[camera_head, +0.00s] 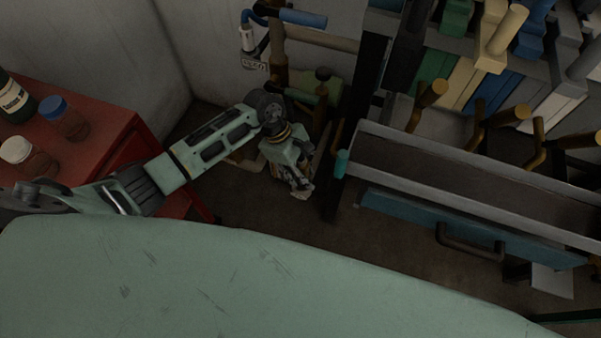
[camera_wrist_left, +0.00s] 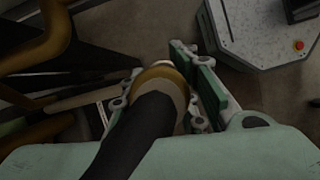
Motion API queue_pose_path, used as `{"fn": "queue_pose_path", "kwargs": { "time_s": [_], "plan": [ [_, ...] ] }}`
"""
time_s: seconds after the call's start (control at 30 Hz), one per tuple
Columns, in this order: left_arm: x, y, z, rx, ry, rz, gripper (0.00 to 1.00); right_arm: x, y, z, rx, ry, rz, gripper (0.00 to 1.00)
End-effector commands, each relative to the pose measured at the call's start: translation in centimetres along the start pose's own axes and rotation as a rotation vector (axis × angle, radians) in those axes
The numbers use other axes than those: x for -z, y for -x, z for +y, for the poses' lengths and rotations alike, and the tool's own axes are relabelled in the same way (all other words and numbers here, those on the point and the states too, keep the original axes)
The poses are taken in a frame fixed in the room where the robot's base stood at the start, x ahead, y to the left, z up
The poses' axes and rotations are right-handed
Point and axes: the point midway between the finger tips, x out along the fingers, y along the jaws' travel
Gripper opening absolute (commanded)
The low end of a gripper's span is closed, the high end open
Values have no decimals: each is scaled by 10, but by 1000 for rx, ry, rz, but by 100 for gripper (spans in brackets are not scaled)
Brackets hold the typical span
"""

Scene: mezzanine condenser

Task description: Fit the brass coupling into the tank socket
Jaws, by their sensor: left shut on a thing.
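My left gripper (camera_head: 299,184) points down beside the pipework in the head view. In the left wrist view, its fingers (camera_wrist_left: 160,92) stand on both sides of a brass-coloured ring, which I take to be the brass coupling (camera_wrist_left: 158,73). The gripper is shut on it. A dark, thick cylindrical piece (camera_wrist_left: 140,135) with a tan band runs from the ring toward the camera. In the head view the coupling is not clear behind the gripper. I cannot pick out the tank socket in either view. My right gripper is not in view.
A red cabinet (camera_head: 92,128) with bottles and jars stands at the left. Brass and blue pipes (camera_head: 290,17) rise behind the gripper. A long grey trough (camera_head: 480,183) above a blue panel (camera_head: 470,230) lies at the right. Coloured blocks and pipes crowd the upper right.

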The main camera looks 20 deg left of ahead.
Motion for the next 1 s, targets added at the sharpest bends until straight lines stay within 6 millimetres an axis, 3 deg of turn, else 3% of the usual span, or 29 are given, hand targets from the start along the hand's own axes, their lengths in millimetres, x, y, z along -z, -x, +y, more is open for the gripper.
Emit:
{"fn": "queue_pose_path", "kwargs": {
  "time_s": [0.07,0.1,0.3,0.67,0.77,1.0],
  "plan": [
    [5,-10,-8,18,7,8,0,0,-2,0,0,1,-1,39],
    [6,-11,-9,21,8,9,31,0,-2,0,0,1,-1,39],
    [4,-8,-7,16,7,7,47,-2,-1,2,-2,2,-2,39],
    [4,0,-4,10,6,5,47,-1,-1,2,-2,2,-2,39],
    [4,12,-3,8,6,6,47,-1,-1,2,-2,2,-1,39],
    [4,63,-3,7,4,7,47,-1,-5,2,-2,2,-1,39]
  ]
}}
